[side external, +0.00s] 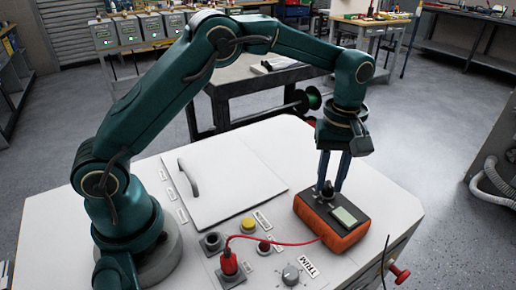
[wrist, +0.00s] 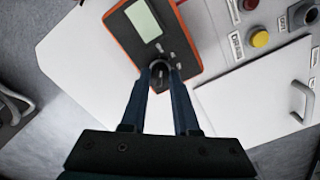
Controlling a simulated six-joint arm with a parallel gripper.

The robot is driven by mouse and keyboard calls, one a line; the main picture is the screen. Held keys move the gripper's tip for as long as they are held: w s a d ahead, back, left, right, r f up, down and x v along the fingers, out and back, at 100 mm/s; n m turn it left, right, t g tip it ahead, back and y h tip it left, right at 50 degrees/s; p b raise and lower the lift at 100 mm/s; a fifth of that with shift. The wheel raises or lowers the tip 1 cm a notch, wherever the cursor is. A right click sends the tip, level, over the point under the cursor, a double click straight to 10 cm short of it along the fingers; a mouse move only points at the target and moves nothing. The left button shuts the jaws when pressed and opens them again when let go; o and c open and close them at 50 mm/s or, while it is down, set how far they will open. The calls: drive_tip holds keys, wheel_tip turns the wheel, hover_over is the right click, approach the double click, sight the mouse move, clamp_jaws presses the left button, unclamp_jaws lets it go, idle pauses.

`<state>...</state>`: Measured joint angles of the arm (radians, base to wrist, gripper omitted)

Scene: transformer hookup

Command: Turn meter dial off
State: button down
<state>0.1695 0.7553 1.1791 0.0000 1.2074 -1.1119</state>
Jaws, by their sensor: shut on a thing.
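The meter (side external: 335,220) is an orange-edged dark box with a pale screen, lying on the white bench top at the right. Its black dial (side external: 326,189) is on the meter's face. In the wrist view the dial (wrist: 160,70) sits below the screen (wrist: 144,20) and some small buttons. My gripper (side external: 328,182) points down over the meter, with its two fingers on either side of the dial. In the wrist view my gripper (wrist: 161,73) is shut on the dial. The fingers partly hide the dial, so its setting cannot be read.
A red plug (side external: 229,262) with a red cable runs to the meter. A yellow button (side external: 248,225) and a grey TRIM knob (side external: 291,274) are nearby on the white bench top. A white panel with a handle (side external: 183,178) lies left of the meter.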

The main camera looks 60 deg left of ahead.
sight(330, 184)
drive_tip(key=shift+n, duration=0.6)
drive_tip(key=c, duration=0.7)
unclamp_jaws()
drive_tip(key=shift+o, duration=0.2)
drive_tip(key=shift+r, duration=2.6)
